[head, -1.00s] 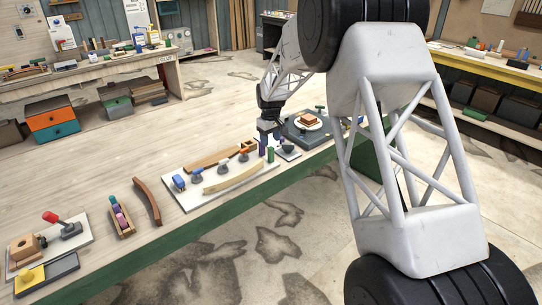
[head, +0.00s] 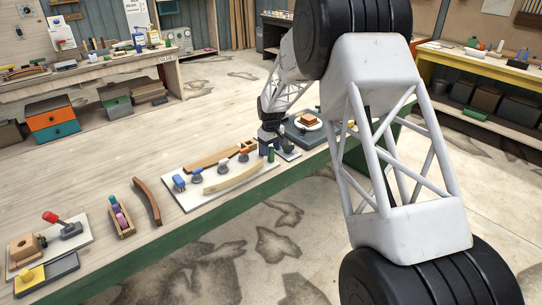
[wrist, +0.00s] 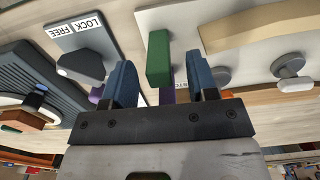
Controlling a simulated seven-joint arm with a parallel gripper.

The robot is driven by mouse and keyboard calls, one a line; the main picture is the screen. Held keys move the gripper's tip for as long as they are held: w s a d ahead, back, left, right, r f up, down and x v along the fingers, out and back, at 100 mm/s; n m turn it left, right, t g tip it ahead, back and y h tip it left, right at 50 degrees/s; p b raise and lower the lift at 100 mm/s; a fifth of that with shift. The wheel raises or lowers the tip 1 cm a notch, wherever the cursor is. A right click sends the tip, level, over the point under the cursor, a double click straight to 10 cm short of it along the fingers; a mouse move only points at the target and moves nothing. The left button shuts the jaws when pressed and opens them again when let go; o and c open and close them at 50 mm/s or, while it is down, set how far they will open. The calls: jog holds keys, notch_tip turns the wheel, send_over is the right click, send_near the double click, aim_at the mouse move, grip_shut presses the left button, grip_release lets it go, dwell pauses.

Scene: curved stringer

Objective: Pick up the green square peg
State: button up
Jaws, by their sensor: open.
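The green square peg (wrist: 159,57) stands out between the two blue fingers in the wrist view, nearer the left finger than the right. It also shows in the head view (head: 271,154), small, just below my gripper (head: 267,138). My gripper (wrist: 161,78) is open, with its fingers apart on either side of the peg's line. I cannot tell whether either finger touches the peg. The peg's lower end is partly hidden in the wrist view.
A pale board (head: 188,199) with clamps and a curved wooden strip (head: 236,179) lies to the left. A plate marked LOCK FREE (wrist: 82,45) and a dark round-topped fixture (head: 303,132) are close by.

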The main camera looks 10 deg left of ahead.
jog(key=shift+f, duration=1.3)
grip_shut()
jog(key=shift+r, duration=0.15)
jog(key=shift+r, duration=0.5)
jog(key=shift+s+d+r, duration=0.1)
jog(key=shift+s+r, duration=0.1)
jog(key=shift+r, duration=0.4)
jog(key=shift+s+r, duration=0.15)
jog(key=shift+r, duration=0.4)
jog(key=s+d, duration=0.2)
jog(key=s, duration=0.5)
jog(key=s+d+r, duration=0.1)
jog(key=s+d, duration=0.1)
jog(key=s, duration=0.5)
jog(key=shift+s+d+r, duration=0.15)
jog(key=shift+s+d, duration=0.1)
